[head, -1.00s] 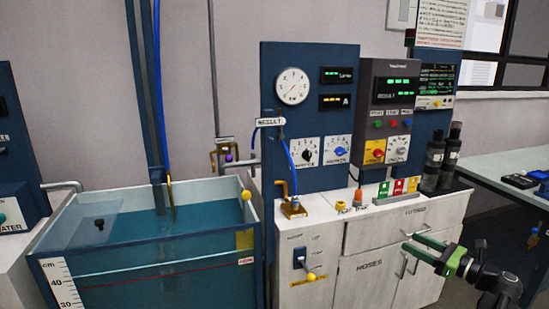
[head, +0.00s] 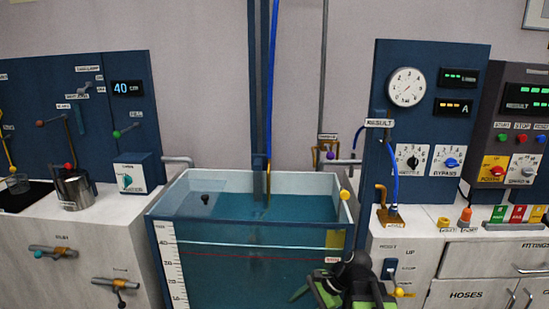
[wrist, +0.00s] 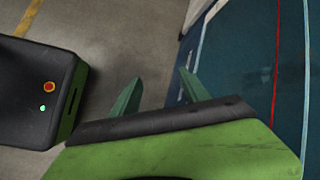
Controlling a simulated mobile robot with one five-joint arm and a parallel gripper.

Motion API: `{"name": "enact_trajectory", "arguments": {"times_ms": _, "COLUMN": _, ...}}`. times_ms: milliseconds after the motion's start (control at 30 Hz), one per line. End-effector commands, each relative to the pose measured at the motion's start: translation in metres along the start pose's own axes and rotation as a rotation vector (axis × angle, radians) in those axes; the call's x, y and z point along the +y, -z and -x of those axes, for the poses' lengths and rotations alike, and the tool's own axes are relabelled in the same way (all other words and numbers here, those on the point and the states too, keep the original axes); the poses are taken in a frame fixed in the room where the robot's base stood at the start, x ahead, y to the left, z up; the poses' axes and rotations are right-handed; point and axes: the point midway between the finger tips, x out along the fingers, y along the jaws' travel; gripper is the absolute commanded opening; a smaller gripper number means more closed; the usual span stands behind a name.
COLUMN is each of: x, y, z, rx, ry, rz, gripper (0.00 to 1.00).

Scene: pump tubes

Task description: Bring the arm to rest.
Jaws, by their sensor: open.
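My gripper (wrist: 155,92) shows in the wrist view with its two green fingers apart and nothing between them. Beyond the fingers are the floor and the side of the water tank. In the head view my arm is folded low in front of the tank's right part, and one green finger points left; the other fingertip is hard to make out. The water tank (head: 175,232) has a blue frame, a white scale and a red line.
A white counter with a metal jug (head: 76,190) stands left of the tank. A blue panel with a round gauge (head: 405,87) and white cabinets stand at right. In the wrist view, grey floor (wrist: 130,45) lies open beside my dark base.

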Motion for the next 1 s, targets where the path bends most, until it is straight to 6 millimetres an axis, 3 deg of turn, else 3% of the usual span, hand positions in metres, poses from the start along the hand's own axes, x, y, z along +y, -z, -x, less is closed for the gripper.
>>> {"name": "enact_trajectory", "arguments": {"times_ms": 33, "x": 0.010, "y": -0.009, "z": -0.015, "rx": 0.048, "ry": -0.071, "rz": 0.119, "gripper": 0.53}}
{"name": "enact_trajectory", "arguments": {"times_ms": 133, "x": 0.033, "y": -0.002, "z": -0.025, "rx": 0.154, "ry": -0.218, "rz": 0.364, "gripper": 0.53}}
{"name": "enact_trajectory", "arguments": {"times_ms": 300, "x": 0.069, "y": 0.042, "z": -0.002, "rx": 0.288, "ry": -0.456, "rz": 0.701, "gripper": 0.53}}
{"name": "enact_trajectory", "arguments": {"times_ms": 467, "x": 0.082, "y": 0.063, "z": 0.015, "rx": 0.284, "ry": -0.618, "rz": 0.996, "gripper": 0.53}}
{"name": "enact_trajectory", "arguments": {"times_ms": 1000, "x": 0.018, "y": -0.024, "z": 0.158, "rx": 0.271, "ry": -0.619, "rz": 1.029, "gripper": 0.53}}
